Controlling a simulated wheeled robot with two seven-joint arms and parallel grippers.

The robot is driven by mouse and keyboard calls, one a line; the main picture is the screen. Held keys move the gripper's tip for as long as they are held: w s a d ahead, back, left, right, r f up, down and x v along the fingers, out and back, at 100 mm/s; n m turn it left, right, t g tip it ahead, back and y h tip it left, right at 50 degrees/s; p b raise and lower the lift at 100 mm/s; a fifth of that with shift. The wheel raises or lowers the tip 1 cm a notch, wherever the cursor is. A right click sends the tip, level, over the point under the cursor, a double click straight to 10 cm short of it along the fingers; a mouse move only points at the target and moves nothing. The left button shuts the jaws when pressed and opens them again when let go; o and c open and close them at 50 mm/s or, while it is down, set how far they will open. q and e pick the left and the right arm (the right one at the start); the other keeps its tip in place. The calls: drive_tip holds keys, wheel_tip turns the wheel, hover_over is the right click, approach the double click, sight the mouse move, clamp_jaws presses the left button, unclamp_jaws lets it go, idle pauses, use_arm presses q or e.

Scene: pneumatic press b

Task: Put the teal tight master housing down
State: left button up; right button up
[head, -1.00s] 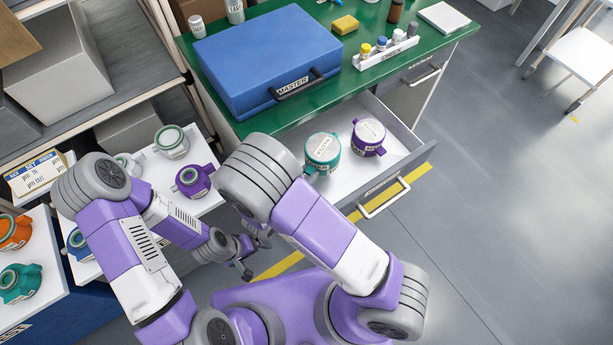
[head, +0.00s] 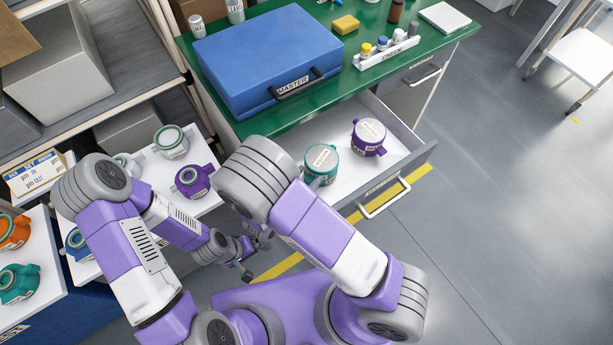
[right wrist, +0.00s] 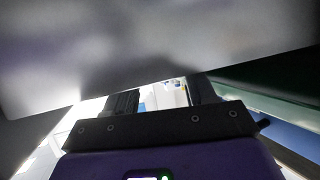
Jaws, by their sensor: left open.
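A teal housing (head: 321,168) with a pale labelled top sits in the open drawer, apart from a purple housing (head: 369,138) to its right. Its lower left edge is close to my right arm in the picture. My left gripper (head: 246,268) is open and empty, low in front of the drawer unit and well away from the teal housing. My right gripper is hard to make out behind my arm in the head view. In the right wrist view, its two dark fingers (right wrist: 163,98) stand apart with nothing seen between them, under a large pale blurred surface.
The drawer (head: 408,165) juts out below the green bench top (head: 372,78), which holds a blue MASTER case (head: 262,60). At left, a white shelf (head: 150,180) holds another purple housing (head: 193,180); teal (head: 18,284) and orange (head: 13,232) housings stand further left.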

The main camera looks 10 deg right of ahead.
drive_tip(key=shift+r, duration=0.3)
drive_tip(key=p+v, duration=0.2)
drive_tip(key=v, duration=0.5)
drive_tip(key=shift+a+r+p, duration=0.2)
drive_tip(key=shift+r+p, duration=0.15)
drive_tip(key=shift+r, duration=0.1)
drive_tip(key=shift+s, duration=0.1)
